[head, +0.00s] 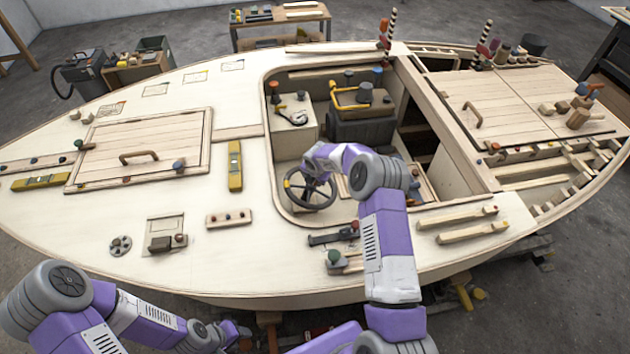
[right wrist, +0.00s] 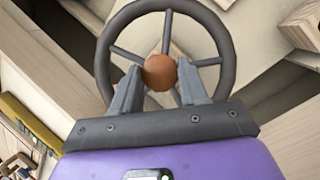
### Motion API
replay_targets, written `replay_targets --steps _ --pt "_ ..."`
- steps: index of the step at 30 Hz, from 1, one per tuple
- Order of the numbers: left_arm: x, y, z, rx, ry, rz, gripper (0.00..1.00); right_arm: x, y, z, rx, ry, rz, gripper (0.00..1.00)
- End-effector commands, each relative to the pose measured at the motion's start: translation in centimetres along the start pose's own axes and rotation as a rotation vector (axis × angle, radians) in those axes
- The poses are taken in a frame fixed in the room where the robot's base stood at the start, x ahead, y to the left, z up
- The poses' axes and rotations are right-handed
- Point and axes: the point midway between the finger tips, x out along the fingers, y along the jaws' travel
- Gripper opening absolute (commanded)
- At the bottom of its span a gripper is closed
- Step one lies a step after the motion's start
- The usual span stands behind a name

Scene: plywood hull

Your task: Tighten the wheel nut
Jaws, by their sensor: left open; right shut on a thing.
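The wheel nut (right wrist: 160,72) is a round orange-brown knob at the hub of the dark steering wheel (right wrist: 104,62). In the head view the wheel (head: 312,207) stands in the cockpit opening, left of its middle. My right arm reaches over the near deck edge to it. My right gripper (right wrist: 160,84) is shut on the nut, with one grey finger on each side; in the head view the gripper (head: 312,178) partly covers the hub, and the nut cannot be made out. My left gripper (head: 232,333) is open and low in front of the hull, away from the wheel.
The cockpit holds a pale box (head: 292,135) and a dark engine-like block (head: 362,132) behind the wheel. A yellow level (head: 235,165) and a closed hatch (head: 140,142) lie on the left deck. Loose wooden bars (head: 457,218) lie at the right. The deck between has free room.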

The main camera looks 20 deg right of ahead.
Motion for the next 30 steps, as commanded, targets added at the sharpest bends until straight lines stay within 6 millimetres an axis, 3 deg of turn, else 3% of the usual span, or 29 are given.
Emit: replay_targets --steps 18,30 --pt "3.0 -1.1 -0.1 0.000 0.000 0.000 0.43 0.3 0.5 0.1 0.501 -0.002 -0.269 0.13" --pt "4.0 -1.5 -0.2 0.000 0.000 0.000 0.43 0.2 0.6 0.2 0.659 -0.001 -0.357 0.13"
